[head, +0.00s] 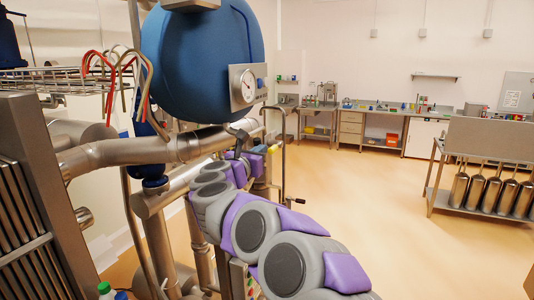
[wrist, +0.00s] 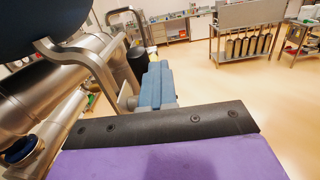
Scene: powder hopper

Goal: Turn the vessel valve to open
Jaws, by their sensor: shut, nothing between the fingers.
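The blue vessel (head: 203,60) hangs at upper centre left in the head view, with a round gauge (head: 248,85) on its metal panel. Below it, a small dark handle-like part (head: 240,131) shows by the pipe; I cannot tell for sure that it is the valve. In the wrist view a bent grey metal bar (wrist: 88,62) runs down beside my gripper, to its left. My gripper (wrist: 158,70) has blue-grey fingers, shut and empty. It extends under the vessel's right side; the fingertips are hard to make out in the head view. Contact with the bar is unclear.
A thick steel pipe (head: 150,150) crosses below the vessel, and a wire rack (head: 65,80) with red and white hoses stands at left. A metal cart (head: 485,140) with several steel cylinders is at right. Lab benches line the far wall. The floor (head: 380,195) between is clear.

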